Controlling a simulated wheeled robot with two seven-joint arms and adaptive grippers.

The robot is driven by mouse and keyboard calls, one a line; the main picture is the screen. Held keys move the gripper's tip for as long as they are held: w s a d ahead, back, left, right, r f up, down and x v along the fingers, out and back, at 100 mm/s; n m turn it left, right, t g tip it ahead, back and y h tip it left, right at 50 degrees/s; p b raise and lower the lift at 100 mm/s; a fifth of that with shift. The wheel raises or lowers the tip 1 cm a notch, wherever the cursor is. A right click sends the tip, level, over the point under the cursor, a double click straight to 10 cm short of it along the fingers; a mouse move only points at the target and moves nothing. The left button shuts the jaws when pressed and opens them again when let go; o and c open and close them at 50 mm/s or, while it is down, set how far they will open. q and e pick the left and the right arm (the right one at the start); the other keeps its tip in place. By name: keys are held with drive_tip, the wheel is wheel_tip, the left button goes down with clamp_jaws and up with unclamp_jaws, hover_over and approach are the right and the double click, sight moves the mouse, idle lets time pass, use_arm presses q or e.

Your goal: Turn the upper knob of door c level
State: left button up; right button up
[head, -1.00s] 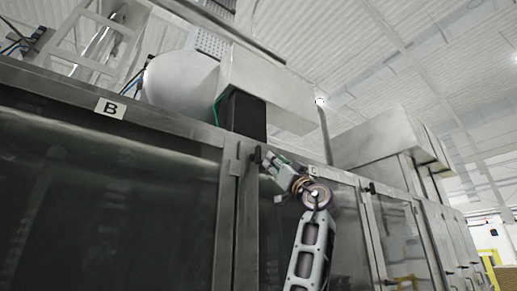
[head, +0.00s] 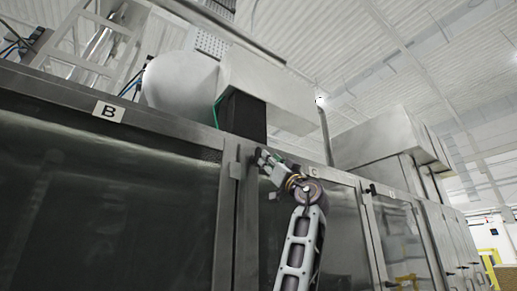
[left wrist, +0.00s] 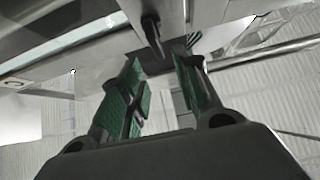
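Door c (head: 342,235) is a dark glass panel in a metal frame, under a small plate marked C (head: 314,171). Its upper knob, small and black, is by the top left corner of the door and mostly covered by my gripper in the head view. The knob (left wrist: 152,36) shows as a dark bar in the left wrist view. My left gripper (head: 264,158) is raised to the knob. In the left wrist view the gripper (left wrist: 160,66) is open, its green-padded fingers apart. The knob is just beyond the fingertips, roughly in line with the gap. Contact cannot be told.
Door B, with its label (head: 109,111), fills the left side. A metal post with a hinge-like bracket (head: 236,168) stands left of the knob. More doors (head: 400,240) run on to the right. A black box (head: 242,118) sits above on the top edge.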

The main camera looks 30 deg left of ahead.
sight(258, 148)
use_arm(q)
drive_tip(key=shift+p+x, duration=2.25)
drive_tip(key=shift+x, duration=2.85)
drive_tip(key=shift+w, duration=0.1)
clamp_jaws()
